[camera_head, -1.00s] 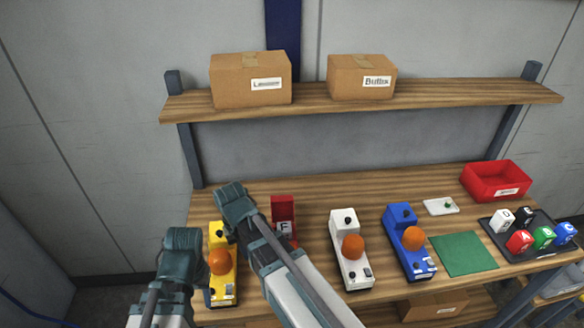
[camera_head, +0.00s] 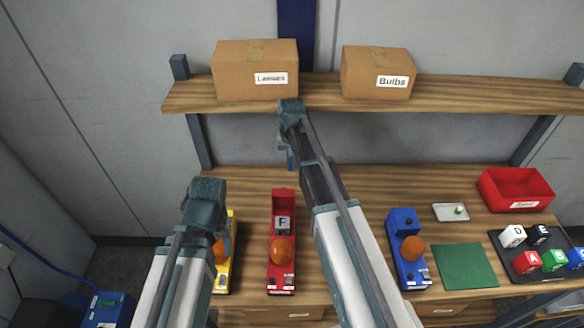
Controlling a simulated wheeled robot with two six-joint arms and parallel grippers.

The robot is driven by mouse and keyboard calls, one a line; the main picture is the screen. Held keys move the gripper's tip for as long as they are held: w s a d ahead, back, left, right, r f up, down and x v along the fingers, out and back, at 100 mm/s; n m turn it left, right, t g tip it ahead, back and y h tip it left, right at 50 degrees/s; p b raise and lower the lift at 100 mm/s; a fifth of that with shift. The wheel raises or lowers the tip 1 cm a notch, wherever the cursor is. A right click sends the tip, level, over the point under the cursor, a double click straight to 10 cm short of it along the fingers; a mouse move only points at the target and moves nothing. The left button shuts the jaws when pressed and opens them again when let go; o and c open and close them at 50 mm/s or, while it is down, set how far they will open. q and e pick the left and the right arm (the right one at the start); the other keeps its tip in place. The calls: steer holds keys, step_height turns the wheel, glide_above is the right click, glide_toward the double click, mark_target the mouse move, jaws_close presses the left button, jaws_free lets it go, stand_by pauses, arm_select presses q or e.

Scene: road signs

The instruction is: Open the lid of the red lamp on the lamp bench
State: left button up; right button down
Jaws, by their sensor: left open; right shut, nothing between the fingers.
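The red lamp (camera_head: 282,275) stands on the lamp bench, with an orange dome at its front. Its red lid (camera_head: 283,196) stands raised at the back, and a grey block marked F (camera_head: 282,224) shows in the open compartment. My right gripper (camera_head: 290,112) is shut and empty, raised above and behind the red lamp in the picture, in front of the upper shelf's edge. My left gripper (camera_head: 207,192) is open, left of the red lamp and partly in front of the yellow lamp (camera_head: 222,282). Its fingers are hard to make out.
A blue lamp (camera_head: 405,272) stands right of my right arm, which hides the white lamp. Further right are a green mat (camera_head: 465,267), a small white tray (camera_head: 451,213), a red bin (camera_head: 515,190) and a dark tray (camera_head: 502,255) with several lettered blocks. Boxes (camera_head: 255,70) sit on the shelf.

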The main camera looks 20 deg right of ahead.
mark_target(291, 190)
step_height(291, 190, down, 9)
steer(key=b, duration=0.8)
steer(key=shift+w, duration=0.1)
steer(key=shift+s+a+r+t+p, duration=0.25)
steer(key=shift+s+r+t+p, duration=0.1)
steer(key=shift+s+r+t, duration=0.45)
steer(key=shift+s+a+r, duration=0.15)
steer(key=shift+s, duration=0.25)
steer(key=shift+w, duration=0.1)
steer(key=shift+p, duration=0.3)
